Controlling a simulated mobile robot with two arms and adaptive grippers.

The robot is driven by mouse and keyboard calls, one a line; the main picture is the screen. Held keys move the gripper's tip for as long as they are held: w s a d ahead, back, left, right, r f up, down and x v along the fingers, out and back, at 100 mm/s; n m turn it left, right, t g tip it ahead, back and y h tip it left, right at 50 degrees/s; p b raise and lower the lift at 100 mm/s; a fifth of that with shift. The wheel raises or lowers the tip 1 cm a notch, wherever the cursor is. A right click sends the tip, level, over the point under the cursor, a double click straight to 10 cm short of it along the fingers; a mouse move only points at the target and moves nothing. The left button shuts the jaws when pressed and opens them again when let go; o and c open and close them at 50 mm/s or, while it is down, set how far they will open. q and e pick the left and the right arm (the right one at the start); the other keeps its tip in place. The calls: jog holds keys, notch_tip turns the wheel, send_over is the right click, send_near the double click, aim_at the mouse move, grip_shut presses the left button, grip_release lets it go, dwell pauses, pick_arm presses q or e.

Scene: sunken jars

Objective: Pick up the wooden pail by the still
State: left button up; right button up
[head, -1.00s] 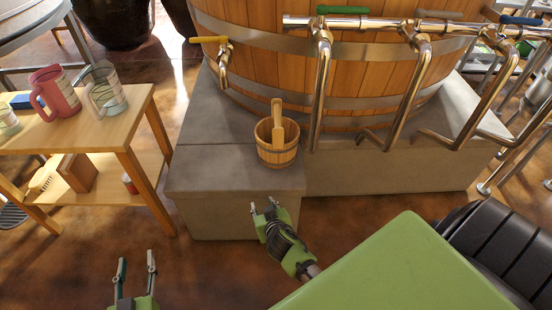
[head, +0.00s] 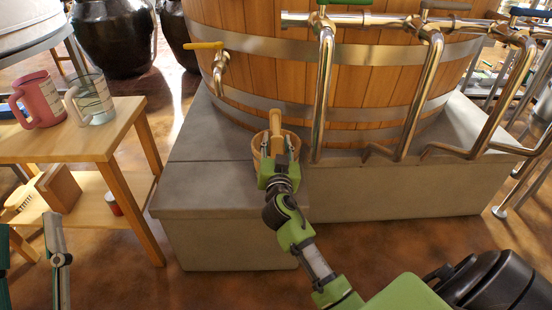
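The wooden pail (head: 256,150) stands upright on the grey stone ledge (head: 205,180) at the foot of the large wooden still (head: 270,72). An upright wooden handle-like piece rises above its rim. My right gripper (head: 277,152) is at the pail's near side, its two fingers apart to the left and right below the upright piece. It hides much of the pail's front; whether the fingers touch the wood cannot be told. My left gripper (head: 32,248) is open and empty at the lower left, partly cut off by the picture edge.
Bent metal pipes (head: 323,95) stand just right of the pail, and a yellow-handled tap (head: 220,68) hangs above left. A wooden table (head: 75,143) with a red mug (head: 38,100) and a glass mug (head: 92,100) stands at left. The ledge left of the pail is clear.

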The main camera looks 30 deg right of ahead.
aim_at(276, 128)
jog(key=shift+x, duration=1.2)
jog(key=b+x, duration=0.1)
jog(key=x, duration=0.3)
jog(key=shift+w+r, duration=0.1)
jog(key=shift+w, duration=0.05)
jog(key=shift+w+d, duration=0.2)
pick_arm(q)
jog(key=s+r+t, duration=0.1)
jog(key=s+r+t+h, duration=0.1)
jog(key=s+r, duration=0.2)
jog(key=shift+a+t, duration=0.25)
jog(key=shift+t, duration=0.15)
pick_arm(e)
jog(key=shift+c, duration=0.3)
grip_shut()
jog(key=shift+r, duration=0.1)
